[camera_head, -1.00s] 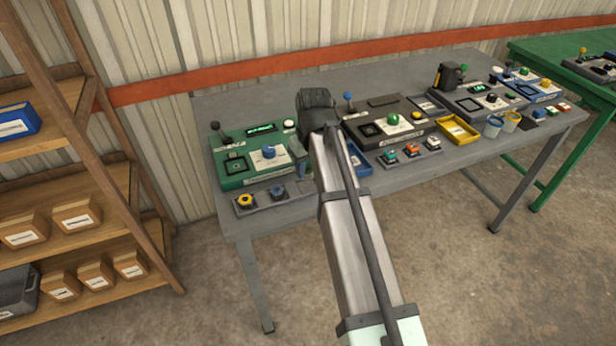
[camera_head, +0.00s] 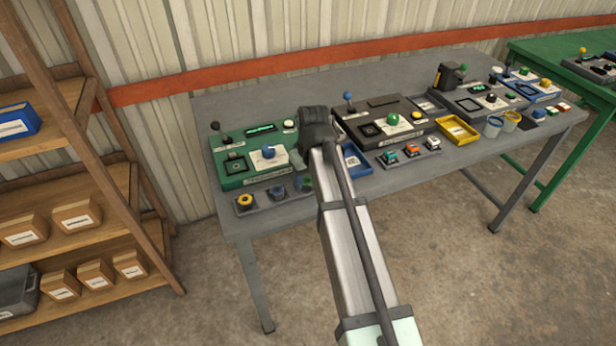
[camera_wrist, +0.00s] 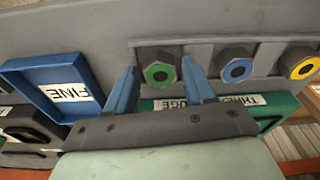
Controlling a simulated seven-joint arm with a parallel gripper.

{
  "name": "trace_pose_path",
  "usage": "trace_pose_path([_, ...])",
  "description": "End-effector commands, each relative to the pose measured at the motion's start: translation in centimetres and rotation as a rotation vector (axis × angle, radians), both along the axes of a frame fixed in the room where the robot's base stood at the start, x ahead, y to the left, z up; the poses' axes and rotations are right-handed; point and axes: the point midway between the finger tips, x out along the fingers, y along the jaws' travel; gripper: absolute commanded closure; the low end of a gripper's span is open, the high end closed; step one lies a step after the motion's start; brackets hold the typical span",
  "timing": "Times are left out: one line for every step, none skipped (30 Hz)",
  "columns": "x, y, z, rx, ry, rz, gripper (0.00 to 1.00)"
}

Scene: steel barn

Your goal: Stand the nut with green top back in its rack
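The nut with green top (camera_wrist: 160,75) stands in the end place of a grey rack (camera_wrist: 207,56). In the head view the green-topped nut (camera_head: 308,183) shows just left of my arm. In the wrist view it lies between the two blue fingers of my gripper (camera_wrist: 160,68), with a small gap on each side. My gripper is open and empty. A nut with blue top (camera_wrist: 237,70) and one with yellow top (camera_wrist: 302,66) stand beside it in the same rack. In the head view my gripper's fingers are hidden behind my wrist.
A blue tray labelled FINE (camera_wrist: 60,82) lies close beside my gripper. A green thread gauge unit (camera_head: 240,176) with a lever and blue knob stands behind the rack. A dark unit with a green knob (camera_head: 392,119) stands to the right. The table's front edge is close.

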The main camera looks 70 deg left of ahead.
Motion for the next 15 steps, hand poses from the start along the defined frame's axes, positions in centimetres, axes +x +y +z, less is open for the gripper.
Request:
trace_pose_path([0.0, 0.0, 0.0, 0.0, 0.0, 0.0, 0.41])
trace_pose_path([0.0, 0.0, 0.0, 0.0, 0.0, 0.0, 0.38])
trace_pose_path([0.0, 0.0, 0.0, 0.0, 0.0, 0.0, 0.37])
trace_pose_path([0.0, 0.0, 0.0, 0.0, 0.0, 0.0, 0.37])
trace_pose_path([0.0, 0.0, 0.0, 0.0, 0.0, 0.0, 0.37])
trace_pose_path([0.0, 0.0, 0.0, 0.0, 0.0, 0.0, 0.37])
trace_pose_path([0.0, 0.0, 0.0, 0.0, 0.0, 0.0, 0.37])
trace_pose_path([0.0, 0.0, 0.0, 0.0, 0.0, 0.0, 0.37])
trace_pose_path([0.0, 0.0, 0.0, 0.0, 0.0, 0.0, 0.37])
trace_pose_path([0.0, 0.0, 0.1, 0.0, 0.0, 0.0, 0.37])
trace_pose_path([0.0, 0.0, 0.2, 0.0, 0.0, 0.0, 0.37])
trace_pose_path([0.0, 0.0, 0.3, 0.0, 0.0, 0.0, 0.37])
trace_pose_path([0.0, 0.0, 0.5, 0.0, 0.0, 0.0, 0.37])
trace_pose_path([0.0, 0.0, 0.7, 0.001, 0.0, 0.0, 0.37])
trace_pose_path([0.0, -0.1, 1.1, 0.001, 0.0, 0.0, 0.37])
